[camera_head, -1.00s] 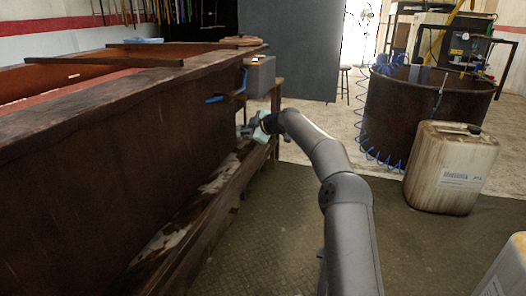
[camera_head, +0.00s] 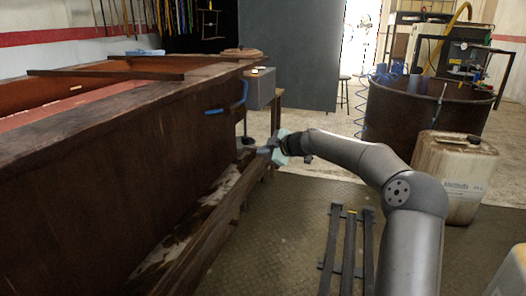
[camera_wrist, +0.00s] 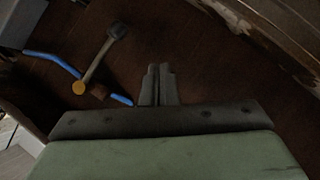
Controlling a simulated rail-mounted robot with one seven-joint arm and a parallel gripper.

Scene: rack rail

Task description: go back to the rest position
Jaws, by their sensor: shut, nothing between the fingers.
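The brown wall lies behind the fingers there. A grey box (camera_head: 260,88) with a blue handle (camera_head: 240,95) is fixed at the tank's end. In the wrist view a grey lever with a yellow tip (camera_wrist: 95,65) and a blue bar (camera_wrist: 50,62) show to the left of the fingers.
A black rail frame (camera_head: 348,240) lies on the floor left of my arm. A dirty white canister (camera_head: 455,175) stands behind my arm at the right. A round brown vat (camera_head: 425,110) is farther back. The floor between the tank and the rails is clear.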

